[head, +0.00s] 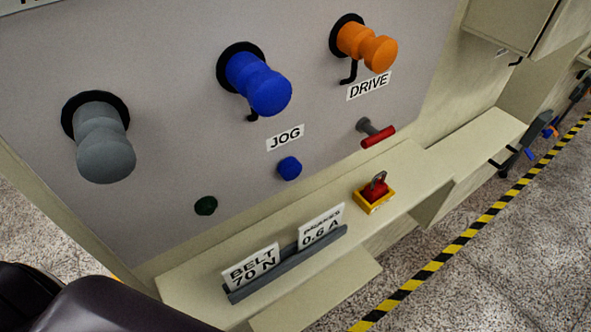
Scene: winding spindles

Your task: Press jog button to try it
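A small blue button (289,168) sits on the grey panel (180,40), just below the JOG label (285,137). Nothing touches it, and its face is fully in view. A large blue spindle (260,84) sticks out of the panel above the label. Neither gripper shows in the head view; only dark rounded parts of my own body show at the bottom left.
A grey spindle (104,145), an orange spindle (367,48), a dark green button (206,205) and a red-handled lever (377,136) stick out of the panel. The ledge below holds BELT (252,268) and 0.6 A (321,228) cards and a red-yellow key switch (374,192).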

